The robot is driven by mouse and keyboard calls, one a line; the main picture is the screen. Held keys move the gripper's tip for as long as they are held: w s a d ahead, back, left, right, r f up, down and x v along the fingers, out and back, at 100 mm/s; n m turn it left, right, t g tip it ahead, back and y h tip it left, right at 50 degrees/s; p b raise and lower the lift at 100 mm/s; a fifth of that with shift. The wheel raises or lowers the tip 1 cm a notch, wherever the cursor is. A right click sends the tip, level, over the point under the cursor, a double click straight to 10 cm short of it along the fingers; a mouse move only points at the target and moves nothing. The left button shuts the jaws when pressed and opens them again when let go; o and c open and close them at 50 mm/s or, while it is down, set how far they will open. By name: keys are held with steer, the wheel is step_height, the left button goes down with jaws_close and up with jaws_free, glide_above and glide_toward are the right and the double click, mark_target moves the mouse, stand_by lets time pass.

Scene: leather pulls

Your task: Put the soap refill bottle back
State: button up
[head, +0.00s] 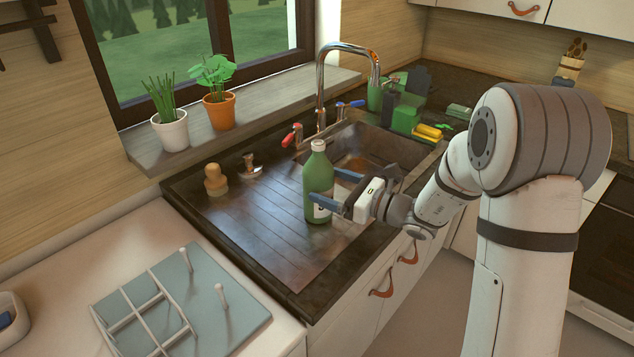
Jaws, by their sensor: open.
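The green soap refill bottle (318,175), with a pale cap and a partly visible label, stands upright on the ribbed drainboard (262,236), left of the sink basin. My gripper (323,184) reaches in from the right at the bottle's mid height. Its blue fingers are open. One finger crosses in front of the bottle and the other ends at or behind its right edge. The bottle seems to be between the fingertips, but I cannot tell whether either finger touches it.
A chrome faucet (322,85) with red and blue handles rises behind the basin (365,150). A wooden-handled brush (215,180) stands at the back left. Green containers (405,118) and a yellow sponge (428,131) sit right of the basin. A rack (235,311) lies front left; potted plants line the sill.

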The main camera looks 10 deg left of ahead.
steer(key=v, duration=0.7)
steer(key=s+d+n+g+h, duration=0.2)
steer(key=s+n+g+h, duration=0.5)
steer(key=s+n, duration=0.75)
steer(key=s+d+n+t+h, duration=0.2)
steer(key=s+d+n+h, duration=0.1)
steer(key=d, duration=0.4)
steer(key=s+d+n+t+h, duration=0.1)
steer(key=s+d+n+h, duration=0.3)
steer(key=d+h, duration=0.3)
steer(key=shift+s+d+t, duration=0.4)
steer(key=shift+s+d, duration=0.05)
steer(key=shift+d, duration=0.15)
steer(key=shift+r, duration=0.1)
steer(key=shift+r+p, duration=0.35)
steer(key=shift+r, duration=0.3)
